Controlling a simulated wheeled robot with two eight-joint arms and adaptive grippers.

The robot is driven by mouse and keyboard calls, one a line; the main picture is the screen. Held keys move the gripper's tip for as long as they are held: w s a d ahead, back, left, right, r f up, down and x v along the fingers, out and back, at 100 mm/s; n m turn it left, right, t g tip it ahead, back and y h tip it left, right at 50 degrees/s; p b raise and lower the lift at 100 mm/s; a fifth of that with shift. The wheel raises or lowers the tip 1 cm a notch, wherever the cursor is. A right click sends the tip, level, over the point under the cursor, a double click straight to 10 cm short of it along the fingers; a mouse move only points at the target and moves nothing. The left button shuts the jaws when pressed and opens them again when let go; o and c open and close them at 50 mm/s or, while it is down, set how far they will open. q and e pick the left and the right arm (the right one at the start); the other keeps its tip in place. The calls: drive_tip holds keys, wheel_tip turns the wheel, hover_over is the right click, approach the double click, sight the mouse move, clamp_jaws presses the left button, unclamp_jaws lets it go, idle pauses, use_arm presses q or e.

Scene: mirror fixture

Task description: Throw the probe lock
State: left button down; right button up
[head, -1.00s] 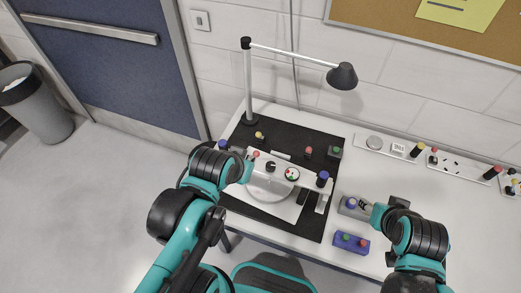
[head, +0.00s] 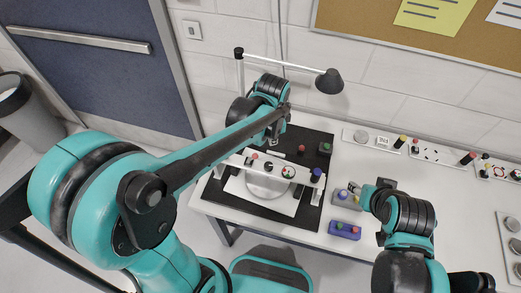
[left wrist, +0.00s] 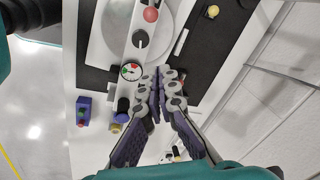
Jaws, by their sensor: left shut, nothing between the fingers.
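The fixture's white bar (head: 302,178) spans a round mirror disc (head: 266,188) on a black mat (head: 310,215). The bar carries a red knob (head: 254,156), a black knob (head: 269,166), a dial gauge (head: 288,172) and a blue-topped post (head: 317,173) at its right end. I cannot tell which part is the probe lock. My left gripper (head: 275,137) points down behind the bar. In the left wrist view its fingers (left wrist: 160,76) are shut and empty, with the gauge (left wrist: 131,71) beside the tips.
A purple button box (head: 344,231) sits at the table's front edge. A lamp (head: 329,82) overhangs the back of the mat. A red knob (head: 301,149) and a green-button box (head: 325,148) stand behind the bar. Panels with knobs (head: 430,154) line the wall.

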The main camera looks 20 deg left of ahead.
sight(253, 158)
use_arm(q)
drive_tip(key=shift+f, duration=0.15)
drive_tip(key=a+f+b, duration=0.1)
drive_tip(key=f, duration=0.2)
drive_tip(key=a+f+b, duration=0.1)
drive_tip(key=f, duration=0.1)
drive_tip(key=a+f+b, duration=0.1)
drive_tip(key=f, duration=0.2)
drive_tip(key=shift+f, duration=0.35)
drive_tip(key=shift+s+a, duration=0.15)
drive_tip(key=shift+s, duration=0.05)
drive_tip(key=shift+a+r+h, duration=0.2)
drive_tip(key=shift+a+h, duration=0.05)
drive_tip(key=shift+h, duration=0.15)
